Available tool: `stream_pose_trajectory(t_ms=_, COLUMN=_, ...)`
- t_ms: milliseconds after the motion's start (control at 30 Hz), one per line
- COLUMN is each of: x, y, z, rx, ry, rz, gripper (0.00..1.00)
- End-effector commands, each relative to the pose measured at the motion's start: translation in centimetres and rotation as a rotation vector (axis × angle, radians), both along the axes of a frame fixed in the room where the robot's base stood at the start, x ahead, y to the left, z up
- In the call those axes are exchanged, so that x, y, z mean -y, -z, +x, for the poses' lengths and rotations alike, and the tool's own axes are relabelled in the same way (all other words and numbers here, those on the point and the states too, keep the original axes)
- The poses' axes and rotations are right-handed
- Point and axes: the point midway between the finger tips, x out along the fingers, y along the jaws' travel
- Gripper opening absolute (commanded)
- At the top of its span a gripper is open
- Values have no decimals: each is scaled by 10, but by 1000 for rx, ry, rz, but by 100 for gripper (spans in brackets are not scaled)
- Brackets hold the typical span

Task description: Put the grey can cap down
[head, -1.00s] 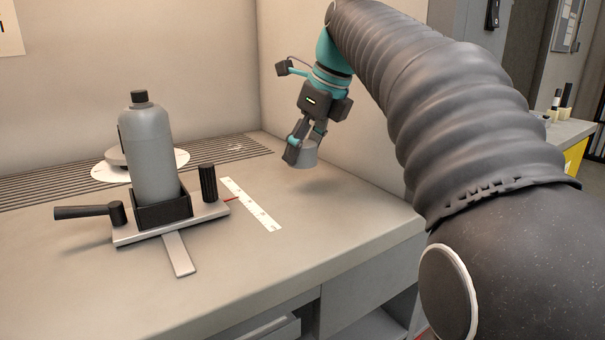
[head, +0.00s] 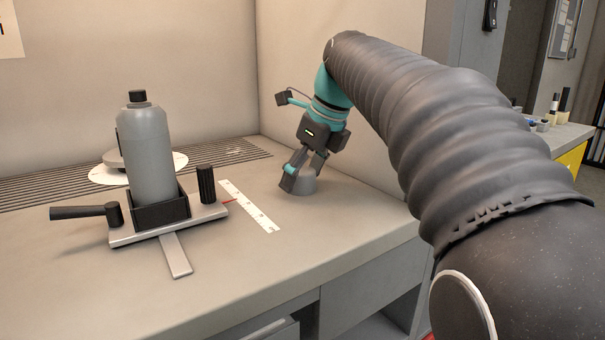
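The grey can cap (head: 304,185) is a short grey cylinder at the right part of the bench, near the side wall. It appears to touch or nearly touch the bench top. My gripper (head: 303,178) points down at it with a finger on each side, the near finger hiding the cap's left part. The fingers look closed around the cap. A grey can (head: 149,155) with a black top stands upright in a black holder at the left.
The holder (head: 162,214) sits on a plate with a black lever (head: 84,213) and a black knob (head: 206,184). A white ruler strip (head: 250,207) lies between it and my gripper. A white disc (head: 110,174) is behind the can. The bench front right is clear.

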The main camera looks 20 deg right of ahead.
Motion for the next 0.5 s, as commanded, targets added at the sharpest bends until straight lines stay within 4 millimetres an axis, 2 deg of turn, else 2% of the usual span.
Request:
stream_pose_trajectory(t_ms=300, x=0, y=-2, z=0, rx=0, ry=0, rz=0, gripper=83)
stream_pose_trajectory(t_ms=500, x=6, y=-24, z=-6, rx=2, ry=2, rz=0, gripper=83)
